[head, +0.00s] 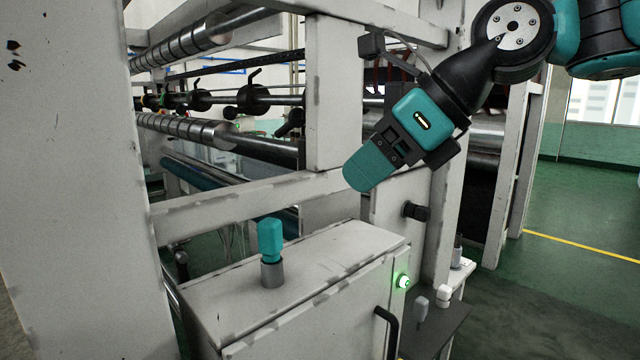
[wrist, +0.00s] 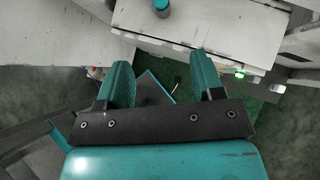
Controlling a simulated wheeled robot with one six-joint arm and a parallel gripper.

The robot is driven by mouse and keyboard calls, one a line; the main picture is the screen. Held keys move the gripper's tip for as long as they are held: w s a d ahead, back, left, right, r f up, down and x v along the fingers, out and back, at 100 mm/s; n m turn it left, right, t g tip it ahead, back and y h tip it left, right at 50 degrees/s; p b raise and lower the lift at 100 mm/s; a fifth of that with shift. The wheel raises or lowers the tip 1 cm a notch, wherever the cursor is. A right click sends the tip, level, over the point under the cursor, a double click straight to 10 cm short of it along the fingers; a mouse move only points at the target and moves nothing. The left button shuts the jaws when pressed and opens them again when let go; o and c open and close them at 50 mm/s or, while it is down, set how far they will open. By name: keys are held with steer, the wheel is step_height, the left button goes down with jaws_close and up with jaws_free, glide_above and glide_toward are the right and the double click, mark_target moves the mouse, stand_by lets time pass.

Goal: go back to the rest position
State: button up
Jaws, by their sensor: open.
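My gripper (head: 372,168) hangs in the air above and to the right of the white cabinet in the head view, pointing down and to the left. In the wrist view its two teal fingers (wrist: 158,82) are spread apart with nothing between them. A teal-topped knob on a grey cylinder (head: 271,252) stands upright on the cabinet top, apart from my gripper. Its top also shows at the upper edge of the wrist view (wrist: 161,7).
The white cabinet (head: 330,255) has a lit green button (head: 403,281) and a dark handle (head: 386,325). The winder frame with metal rollers (head: 215,130) stands behind, its white post (head: 334,95) close to my gripper. Open green floor (head: 590,215) lies to the right.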

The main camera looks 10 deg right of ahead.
steer(key=s+d+f+n+g+h+b, duration=0.1)
steer(key=s+f+n+b, duration=0.4)
steer(key=f+n, duration=0.9)
steer(key=s+d+f+n+g+h+b, duration=0.1)
steer(key=s+f+n+g+b, duration=0.3)
steer(key=s+f+n, duration=0.6)
step_height(320, 180, down, 4)
steer(key=n+h+b, duration=0.1)
steer(key=n, duration=0.5)
steer(key=shift+n, duration=0.3)
